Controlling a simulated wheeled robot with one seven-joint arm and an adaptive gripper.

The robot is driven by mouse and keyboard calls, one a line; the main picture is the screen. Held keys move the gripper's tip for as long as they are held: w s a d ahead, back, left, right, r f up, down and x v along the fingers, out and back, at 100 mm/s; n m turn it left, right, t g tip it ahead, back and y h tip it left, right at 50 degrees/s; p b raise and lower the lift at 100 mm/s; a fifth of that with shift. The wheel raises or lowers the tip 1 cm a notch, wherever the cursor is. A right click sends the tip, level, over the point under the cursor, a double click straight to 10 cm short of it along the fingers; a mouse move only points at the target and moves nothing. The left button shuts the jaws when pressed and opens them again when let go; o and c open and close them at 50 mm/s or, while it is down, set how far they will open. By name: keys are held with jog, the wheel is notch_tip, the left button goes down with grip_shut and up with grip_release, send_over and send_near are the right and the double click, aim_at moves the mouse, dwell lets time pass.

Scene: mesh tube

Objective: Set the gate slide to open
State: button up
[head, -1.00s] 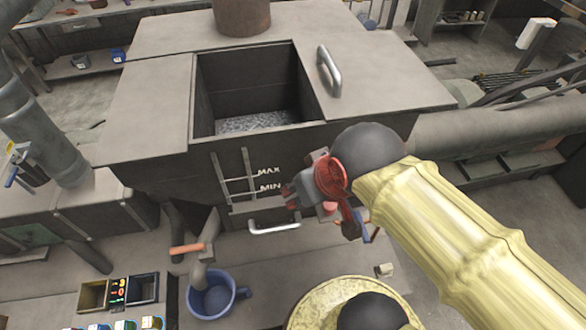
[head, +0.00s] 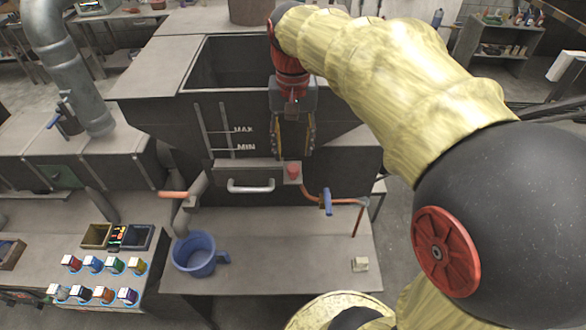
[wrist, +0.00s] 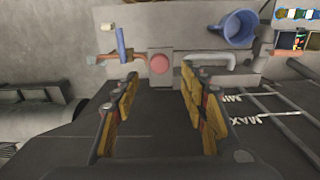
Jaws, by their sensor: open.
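The front of the dark hopper (head: 245,115) carries a low panel with a silver bar handle (head: 250,187), which looks like the gate slide. The handle also shows in the wrist view (wrist: 210,57). Right of it in the head view is a grey block with a red knob (head: 293,170), also in the wrist view (wrist: 159,64). My gripper (head: 294,150) points down in front of the hopper, its yellow-padded fingers apart and empty. In the wrist view my gripper (wrist: 160,80) has the red knob showing between its fingertips. I cannot tell the slide's setting.
A blue-handled valve (head: 327,200) on a copper pipe sits to the right of the knob. A blue mug (head: 194,255) stands on the bench below a spout (head: 188,202). Several coloured containers (head: 104,265) are at the left. The bench right of the mug is mostly clear.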

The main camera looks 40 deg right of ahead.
aim_at(293, 167)
jog(key=shift+f, duration=3.1)
jog(key=shift+c, duration=1.1)
grip_shut()
jog(key=shift+s, duration=0.1)
